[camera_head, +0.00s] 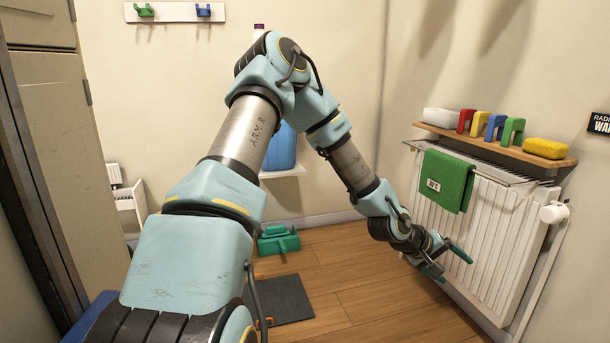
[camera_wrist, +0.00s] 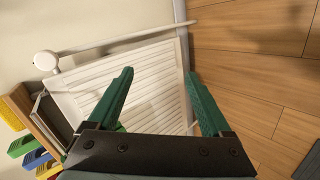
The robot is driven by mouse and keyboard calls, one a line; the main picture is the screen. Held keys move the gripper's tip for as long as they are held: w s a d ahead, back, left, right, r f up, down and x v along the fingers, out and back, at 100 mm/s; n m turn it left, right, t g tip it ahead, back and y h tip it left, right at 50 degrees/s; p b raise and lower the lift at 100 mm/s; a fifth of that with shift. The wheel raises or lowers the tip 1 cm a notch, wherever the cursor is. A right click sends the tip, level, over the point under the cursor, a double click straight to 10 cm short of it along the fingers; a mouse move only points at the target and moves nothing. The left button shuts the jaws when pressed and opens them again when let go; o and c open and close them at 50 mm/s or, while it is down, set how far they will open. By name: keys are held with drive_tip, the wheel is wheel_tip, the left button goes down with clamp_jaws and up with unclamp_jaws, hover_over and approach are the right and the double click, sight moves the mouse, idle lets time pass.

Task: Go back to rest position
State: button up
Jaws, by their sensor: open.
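My gripper (camera_head: 447,262) is at the end of my arm, low in front of the white radiator (camera_head: 482,223) on the right. Its two green fingers are apart with nothing between them. In the wrist view the open gripper (camera_wrist: 158,100) has the radiator (camera_wrist: 150,80) behind its left finger and the wood floor behind its right finger. Whether a finger touches the radiator cannot be told.
A wooden shelf (camera_head: 498,148) above the radiator holds a white block, several coloured clips and a yellow sponge (camera_head: 545,148). A green cloth (camera_head: 446,180) hangs on the radiator. A dark mat (camera_head: 280,299) and green box (camera_head: 279,240) are on the floor (camera_head: 370,290).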

drive_tip(key=w+a+r+m+t+y, duration=0.2)
drive_tip(key=a+y, duration=0.5)
drive_tip(key=a, duration=1.6)
drive_tip(key=s+a+r+g+y, duration=0.1)
drive_tip(key=s+a+r, duration=0.2)
drive_tip(key=a, duration=0.4)
drive_tip(key=s+a+r+n+y, duration=0.1)
drive_tip(key=s+a+r, duration=0.15)
drive_tip(key=a, duration=0.35)
drive_tip(key=s+a+r+g+y, duration=0.1)
drive_tip(key=s+a+r, duration=0.2)
drive_tip(key=a, duration=0.4)
wheel_tip(320, 180, up, 35)
drive_tip(key=p, duration=3.5)
drive_tip(key=shift+w+d+f, duration=0.2)
drive_tip(key=shift+w+d, duration=0.15)
drive_tip(key=shift+w, duration=0.05)
